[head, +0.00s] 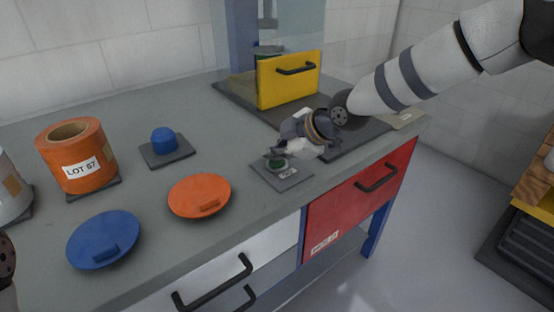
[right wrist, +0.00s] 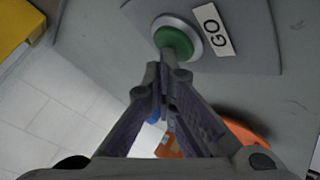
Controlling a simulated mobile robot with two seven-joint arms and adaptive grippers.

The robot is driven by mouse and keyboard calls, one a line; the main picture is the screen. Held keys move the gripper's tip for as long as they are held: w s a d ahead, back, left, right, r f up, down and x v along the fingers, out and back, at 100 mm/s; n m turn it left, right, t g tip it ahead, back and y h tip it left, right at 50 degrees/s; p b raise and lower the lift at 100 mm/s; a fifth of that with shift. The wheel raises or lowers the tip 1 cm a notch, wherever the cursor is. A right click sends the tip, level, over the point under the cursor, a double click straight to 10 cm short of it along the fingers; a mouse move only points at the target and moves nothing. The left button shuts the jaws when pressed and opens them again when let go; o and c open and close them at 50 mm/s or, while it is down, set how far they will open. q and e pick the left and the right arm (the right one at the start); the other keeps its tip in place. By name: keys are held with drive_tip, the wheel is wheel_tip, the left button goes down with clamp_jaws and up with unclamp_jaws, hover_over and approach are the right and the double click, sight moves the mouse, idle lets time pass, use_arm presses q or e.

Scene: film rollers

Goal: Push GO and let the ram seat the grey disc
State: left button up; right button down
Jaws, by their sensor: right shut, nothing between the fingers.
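The green GO button (head: 277,164) sits in a pale ring on a dark plate near the counter's front edge. In the right wrist view the button (right wrist: 173,42) shows beside its white GO label (right wrist: 212,30). My right gripper (head: 274,153) is shut and empty, pointing down over the button. Its fingertips (right wrist: 165,72) lie close against the button's edge in the picture; I cannot tell whether they touch it. The press stands at the back, with a blue column (head: 241,40) and a yellow panel (head: 290,80) in front. I cannot make out the ram or grey disc.
An orange LOT 57 canister (head: 77,157), a blue knob on a dark plate (head: 165,142), an orange lid (head: 200,196) and a blue lid (head: 104,239) occupy the left of the counter. Below are a red drawer (head: 345,205) and white drawers with black handles.

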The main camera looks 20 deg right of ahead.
sight(276, 163)
idle(0.4)
use_arm(q)
drive_tip(key=shift+w+r+p, duration=0.3)
use_arm(e)
drive_tip(key=shift+r, duration=0.85)
use_arm(q)
drive_tip(key=shift+w+r+t+p, duration=0.3)
drive_tip(key=shift+w+r+p, duration=0.2)
drive_tip(key=shift+w+r, duration=0.15)
use_arm(e)
wheel_tip(276, 163, up, 5)
drive_tip(key=shift+f, duration=0.1)
